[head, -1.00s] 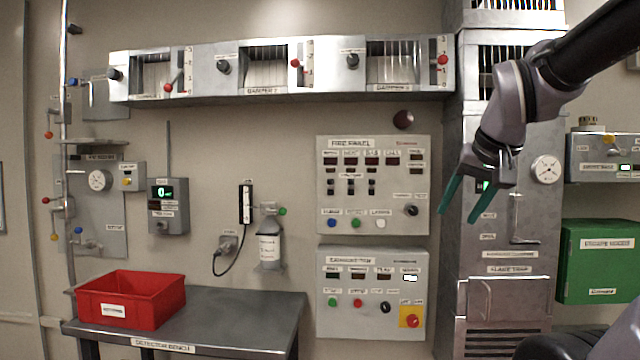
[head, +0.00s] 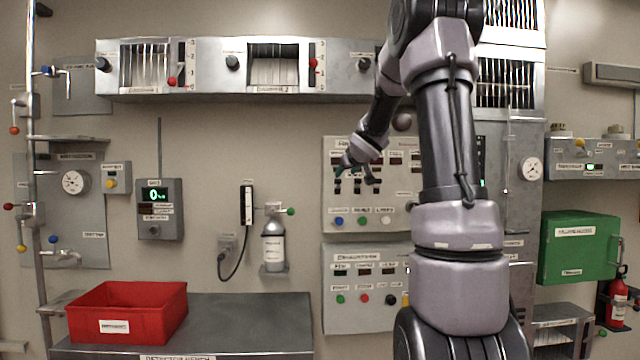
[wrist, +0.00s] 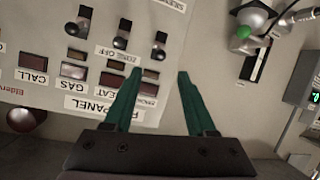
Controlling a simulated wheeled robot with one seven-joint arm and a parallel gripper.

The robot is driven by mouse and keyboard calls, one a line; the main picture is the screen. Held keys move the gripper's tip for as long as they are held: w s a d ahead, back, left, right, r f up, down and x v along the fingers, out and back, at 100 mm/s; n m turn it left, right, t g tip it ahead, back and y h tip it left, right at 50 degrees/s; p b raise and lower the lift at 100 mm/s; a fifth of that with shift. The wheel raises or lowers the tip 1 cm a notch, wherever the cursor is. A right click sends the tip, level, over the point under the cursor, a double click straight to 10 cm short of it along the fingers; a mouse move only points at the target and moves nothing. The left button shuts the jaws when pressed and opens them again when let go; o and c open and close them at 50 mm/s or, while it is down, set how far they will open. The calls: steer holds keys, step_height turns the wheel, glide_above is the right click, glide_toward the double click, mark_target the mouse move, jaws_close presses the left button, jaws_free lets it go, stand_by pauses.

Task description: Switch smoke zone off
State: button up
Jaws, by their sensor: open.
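The fire panel (head: 400,215) is on the wall, partly hidden behind my arm in the head view. In the wrist view the panel (wrist: 45,110) appears upside down, with call, gas, heat and smoke labels and a "zone off" row of black toggle switches. The switch in line with the smoke label (wrist: 145,100) is the rightmost toggle (wrist: 159,45). My gripper (wrist: 160,72) is open and empty, its green fingers on either side of a line towards that toggle. In the head view my gripper (head: 356,172) is in front of the panel's upper left. Contact cannot be told.
A grey bottle (head: 273,245) hangs left of the fire panel. A red bin (head: 128,310) stands on the bench (head: 235,320). The damper unit (head: 215,65) runs above.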

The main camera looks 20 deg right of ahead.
mark_target(340, 180)
steer(key=x, duration=1)
steer(key=shift+w, duration=0.3)
jaws_close()
